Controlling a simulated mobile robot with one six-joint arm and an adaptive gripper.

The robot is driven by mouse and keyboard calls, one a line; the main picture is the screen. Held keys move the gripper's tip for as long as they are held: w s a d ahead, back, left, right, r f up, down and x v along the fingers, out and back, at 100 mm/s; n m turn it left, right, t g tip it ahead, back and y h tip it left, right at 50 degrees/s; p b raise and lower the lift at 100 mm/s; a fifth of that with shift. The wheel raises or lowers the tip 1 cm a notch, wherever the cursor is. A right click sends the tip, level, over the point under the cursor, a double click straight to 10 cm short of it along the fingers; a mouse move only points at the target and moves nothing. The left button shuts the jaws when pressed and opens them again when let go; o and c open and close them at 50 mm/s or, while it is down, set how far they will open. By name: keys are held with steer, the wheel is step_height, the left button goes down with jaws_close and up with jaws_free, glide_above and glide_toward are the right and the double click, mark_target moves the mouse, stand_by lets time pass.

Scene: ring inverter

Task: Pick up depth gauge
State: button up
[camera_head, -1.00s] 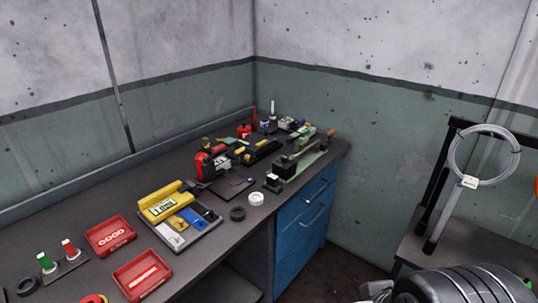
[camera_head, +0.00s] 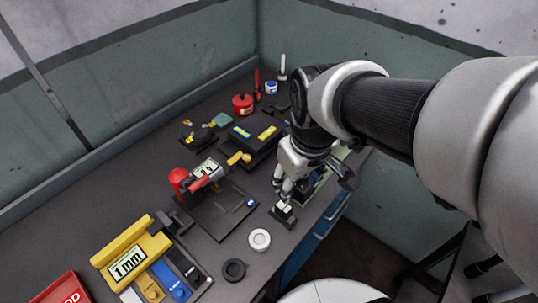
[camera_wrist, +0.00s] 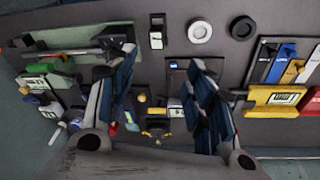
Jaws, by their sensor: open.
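I cannot tell for certain which item is the depth gauge. One candidate is the red and grey tool (camera_head: 205,172) with a pale display, at the back of a dark flat plate (camera_head: 222,212) on the bench. Another is a small black block with a pale top (camera_head: 284,211) near the front edge, also in the wrist view (camera_wrist: 156,40). My gripper (camera_head: 312,182) hangs over the bench's right part, above and behind that block. In the wrist view my gripper (camera_wrist: 163,62) is open, its two blue-dark fingers apart with nothing between them.
A yellow "1 mm" holder (camera_head: 130,262) stands at front left, a white ring (camera_head: 260,240) and black ring (camera_head: 233,270) near the front edge. A red pot (camera_head: 243,104) and black case (camera_head: 252,140) stand behind. My arm hides the bench's right end.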

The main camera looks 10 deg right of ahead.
mark_target(284, 207)
steer(key=w+f+n+g+p, duration=0.2)
steer(key=w+f+n+p, duration=0.15)
steer(key=w+f, duration=0.2)
steer(key=f+b, duration=0.1)
steer(key=f, duration=0.2)
steer(key=f+b, duration=0.1)
steer(key=f, duration=0.3)
steer(key=f+b, duration=0.2)
steer(key=f, duration=0.2)
steer(key=shift+w+f, duration=0.15)
steer(key=shift+w, duration=0.25)
steer(key=f+b, duration=0.1)
steer(key=f, duration=0.2)
steer(key=f+b, duration=0.1)
steer(key=f, duration=0.1)
steer(key=shift+s+b, duration=0.3)
steer(key=shift+w+f, duration=0.1)
steer(key=shift+f, duration=0.35)
steer(key=shift+r, duration=0.1)
jaws_close()
